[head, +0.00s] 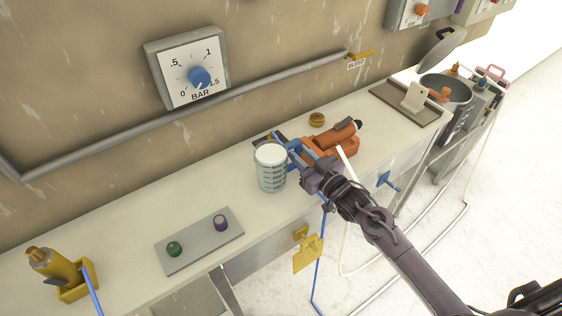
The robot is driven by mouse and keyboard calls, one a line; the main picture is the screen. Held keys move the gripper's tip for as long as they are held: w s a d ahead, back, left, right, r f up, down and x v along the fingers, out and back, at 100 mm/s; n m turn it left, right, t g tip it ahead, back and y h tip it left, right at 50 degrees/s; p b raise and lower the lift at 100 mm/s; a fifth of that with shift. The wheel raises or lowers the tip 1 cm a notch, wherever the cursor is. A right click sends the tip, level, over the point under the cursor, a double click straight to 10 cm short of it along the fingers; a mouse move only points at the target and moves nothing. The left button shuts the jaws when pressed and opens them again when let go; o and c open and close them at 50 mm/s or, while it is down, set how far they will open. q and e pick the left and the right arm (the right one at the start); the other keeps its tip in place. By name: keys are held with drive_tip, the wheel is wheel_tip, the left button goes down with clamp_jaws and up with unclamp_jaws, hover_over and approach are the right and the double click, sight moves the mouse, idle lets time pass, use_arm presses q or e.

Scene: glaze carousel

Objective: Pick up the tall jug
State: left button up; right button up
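A tall clear jug (271,170) with graduation marks and a white top surface stands upright on the pale bench, near the middle of the head view. My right gripper (300,164) comes in from the lower right, with its fingers close to the jug's right side. A blue part (293,147) shows between the jug and the gripper; I cannot tell whether it belongs to the jug. The finger gap is hidden, so I cannot tell whether the gripper is open or touches the jug. My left gripper is out of view.
An orange tool (336,134) in an orange holder sits just behind the gripper. A grey plate (199,240) with green and purple knobs lies front left. A yellow tool (52,264) stands far left. A pressure dial (190,72) and pipe are on the wall.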

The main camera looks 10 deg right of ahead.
clamp_jaws()
idle(1.4)
drive_tip(key=shift+r, duration=0.2)
